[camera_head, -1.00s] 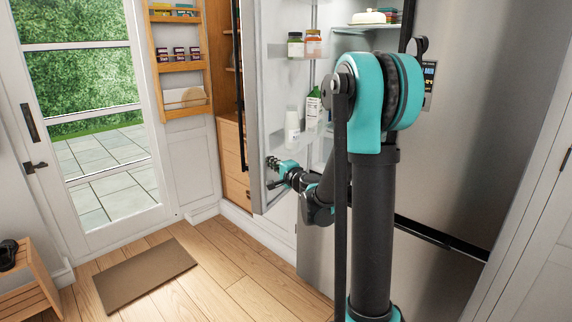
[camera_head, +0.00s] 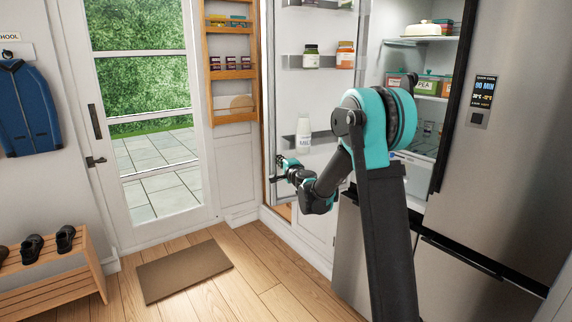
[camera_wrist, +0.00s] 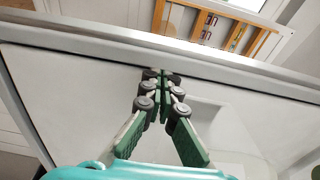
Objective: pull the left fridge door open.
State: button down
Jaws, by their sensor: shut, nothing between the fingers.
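The left fridge door (camera_head: 290,92) stands wide open in the head view, with its inner side and shelves facing me. My gripper (camera_head: 280,168) is at the lower part of the door, by its free edge on the inner side. In the wrist view my gripper (camera_wrist: 162,76) is shut with its fingertips together and nothing between them. The fingertips are at or very close to the pale inner face of the door (camera_wrist: 75,85), near its rim. I cannot tell whether they touch. The door's outer face and handle are hidden.
The fridge interior (camera_head: 425,70) holds food on shelves. The right fridge door (camera_head: 520,130) is shut. A wooden wall rack (camera_head: 232,75) stands behind the open door. A glass door (camera_head: 145,110), a mat (camera_head: 185,270) and a shoe bench (camera_head: 50,280) are at left. The floor between is clear.

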jog(key=shift+x, duration=1.3)
jog(key=shift+s+a, duration=0.1)
jog(key=shift+a, duration=0.1)
